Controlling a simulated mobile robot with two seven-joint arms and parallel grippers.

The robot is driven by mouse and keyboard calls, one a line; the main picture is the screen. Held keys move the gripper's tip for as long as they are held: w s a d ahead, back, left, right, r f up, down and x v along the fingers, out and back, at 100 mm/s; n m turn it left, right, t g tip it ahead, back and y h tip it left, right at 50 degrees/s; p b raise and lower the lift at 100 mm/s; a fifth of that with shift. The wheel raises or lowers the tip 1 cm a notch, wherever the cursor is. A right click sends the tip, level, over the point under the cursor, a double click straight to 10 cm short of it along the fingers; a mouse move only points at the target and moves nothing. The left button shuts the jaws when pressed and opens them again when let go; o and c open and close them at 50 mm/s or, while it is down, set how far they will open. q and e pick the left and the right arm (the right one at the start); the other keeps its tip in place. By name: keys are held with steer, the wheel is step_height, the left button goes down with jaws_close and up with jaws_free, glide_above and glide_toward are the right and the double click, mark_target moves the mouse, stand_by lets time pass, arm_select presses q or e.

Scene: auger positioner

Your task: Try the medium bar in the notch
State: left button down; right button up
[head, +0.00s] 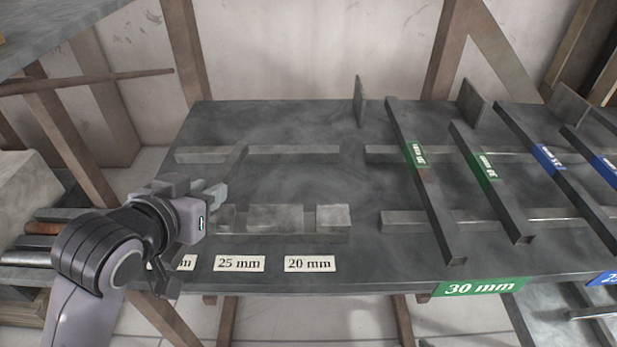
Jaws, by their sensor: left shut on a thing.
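A "25 mm" label (239,263) and a "20 mm" label (309,263) lie in front. The gripper is at the left end of this rail. My right gripper is not in view.
On the right rails lie long bars with green labels (484,166) and blue labels (547,157). A green "30 mm" sign (480,287) is on the table's front edge. Upright plates (360,102) stand at the back. The table (285,183) is clear between the left rails.

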arm_select(q)
steer(key=s+d+r+m+g+h+b, duration=0.1)
steer(key=s+d+r+m+g+h, duration=0.2)
steer(key=d+r+m+g+h, duration=0.25)
steer(key=s+d+r+m+g+h+b, duration=0.2)
steer(key=s+d+r+m+h, duration=0.25)
steer(key=d, duration=0.45)
steer(key=shift+m+t+y, duration=0.25)
steer(key=shift+m+y, duration=0.05)
steer(key=shift+y, duration=0.5)
steer(key=f, duration=0.5)
steer(key=f+b, duration=0.1)
steer(key=f, duration=0.5)
steer(key=f+b, duration=0.1)
steer(key=f, duration=0.5)
steer(key=shift+w+a+f, duration=0.15)
steer(key=shift+w, duration=0.15)
steer(key=shift+f, duration=0.4)
steer(key=shift+f, duration=0.2)
steer(key=c, duration=0.9)
jaws_free()
steer(key=shift+f, duration=0.15)
